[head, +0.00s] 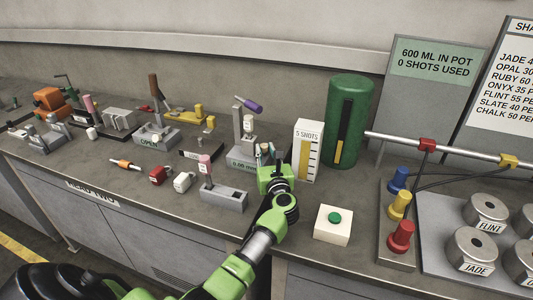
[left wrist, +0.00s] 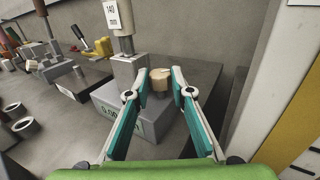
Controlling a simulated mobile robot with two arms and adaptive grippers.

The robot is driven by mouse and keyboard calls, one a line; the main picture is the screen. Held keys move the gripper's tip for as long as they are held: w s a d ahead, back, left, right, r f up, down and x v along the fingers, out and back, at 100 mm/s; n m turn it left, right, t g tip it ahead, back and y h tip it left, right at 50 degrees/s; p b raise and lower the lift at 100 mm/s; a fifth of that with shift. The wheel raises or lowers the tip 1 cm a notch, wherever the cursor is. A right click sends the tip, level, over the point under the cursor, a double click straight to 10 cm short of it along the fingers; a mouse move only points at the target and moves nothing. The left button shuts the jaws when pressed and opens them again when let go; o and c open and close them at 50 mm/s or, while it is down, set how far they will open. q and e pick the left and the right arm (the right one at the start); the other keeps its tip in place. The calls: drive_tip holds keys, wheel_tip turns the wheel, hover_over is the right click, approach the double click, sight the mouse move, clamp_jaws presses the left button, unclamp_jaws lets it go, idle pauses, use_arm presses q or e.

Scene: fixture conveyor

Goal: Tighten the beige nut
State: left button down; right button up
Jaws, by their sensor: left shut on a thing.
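The beige nut (left wrist: 161,76) shows in the left wrist view as a short light cylinder on a grey block fixture (left wrist: 110,104) with a green readout. My left gripper (left wrist: 163,86) has its two fingers closed in on opposite sides of the nut. In the head view my left gripper (head: 268,160) is at the front right of the same fixture (head: 240,156), whose readout looks like 0.00 mm. My gripper hides most of the nut there. My right gripper is not in view.
Close right stand a white "5 SHOTS" gauge (head: 301,150) and a green cylinder (head: 358,120). A white box with a green button (head: 333,225) is nearer the front. Several other fixtures fill the bench leftward.

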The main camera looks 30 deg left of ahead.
use_arm(q)
drive_tip(key=shift+s+a+m+t+h+p, duration=0.15)
drive_tip(key=shift+m+t+h+p, duration=0.5)
drive_tip(key=shift+h, duration=0.15)
drive_tip(key=shift+s+a+m+t+h+p, duration=0.1)
drive_tip(key=shift+a+m+t+h+p, duration=0.05)
drive_tip(key=shift+m+t+h+p, duration=0.55)
drive_tip(key=shift+m+t+h, duration=0.25)
drive_tip(key=shift+m+h, duration=0.2)
drive_tip(key=shift+h, duration=0.35)
drive_tip(key=shift+f+p, duration=0.1)
drive_tip(key=shift+p, duration=0.2)
